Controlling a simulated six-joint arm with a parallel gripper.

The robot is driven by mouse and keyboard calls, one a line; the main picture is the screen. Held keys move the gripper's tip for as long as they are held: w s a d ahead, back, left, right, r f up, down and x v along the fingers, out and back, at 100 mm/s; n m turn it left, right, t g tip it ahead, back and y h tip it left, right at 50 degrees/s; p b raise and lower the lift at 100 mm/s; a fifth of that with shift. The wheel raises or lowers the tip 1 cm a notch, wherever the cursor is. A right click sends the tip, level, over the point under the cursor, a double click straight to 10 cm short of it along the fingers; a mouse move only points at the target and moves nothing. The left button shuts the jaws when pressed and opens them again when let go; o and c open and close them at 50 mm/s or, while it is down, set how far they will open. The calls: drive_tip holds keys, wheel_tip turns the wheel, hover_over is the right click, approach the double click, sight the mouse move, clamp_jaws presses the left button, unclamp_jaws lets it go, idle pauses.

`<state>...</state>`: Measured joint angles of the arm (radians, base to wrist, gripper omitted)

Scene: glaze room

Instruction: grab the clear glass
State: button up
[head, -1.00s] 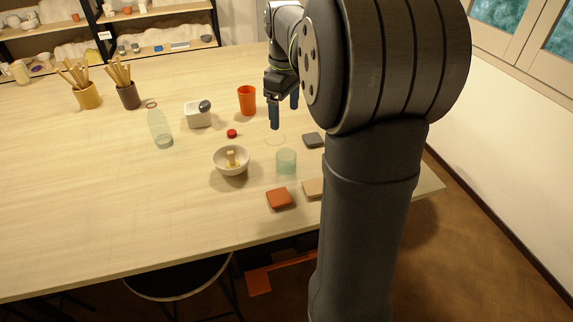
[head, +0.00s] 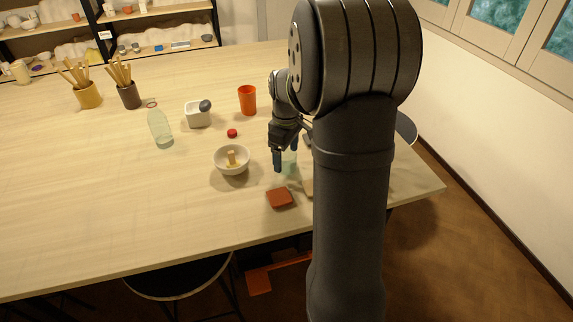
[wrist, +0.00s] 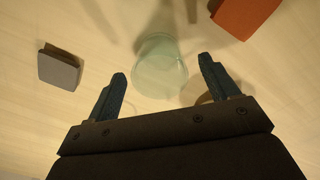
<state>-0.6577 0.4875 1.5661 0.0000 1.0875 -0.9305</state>
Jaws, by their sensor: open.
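The clear glass (head: 290,166) is a pale greenish, see-through tumbler on the table, partly hidden behind my gripper in the head view. My gripper (head: 285,160) is open, with its dark blue fingers pointing down at the glass. In the wrist view the glass (wrist: 160,66) lies ahead of my gripper (wrist: 162,88), roughly centred between the two spread fingertips. Nothing is held between the fingers. I cannot tell exactly how far the fingertips are from the glass.
A terracotta block (head: 279,198) and a grey block (wrist: 59,68) lie near the glass. A bowl with a wooden piece in it (head: 232,160) stands left of my gripper. An orange cup (head: 247,100), a red cap (head: 232,133) and a clear bottle (head: 160,127) stand farther off.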

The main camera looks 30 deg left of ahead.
drive_tip(key=shift+f, duration=1.6)
drive_tip(key=shift+c, duration=0.4)
drive_tip(key=c, duration=1.1)
drive_tip(key=shift+r, duration=0.1)
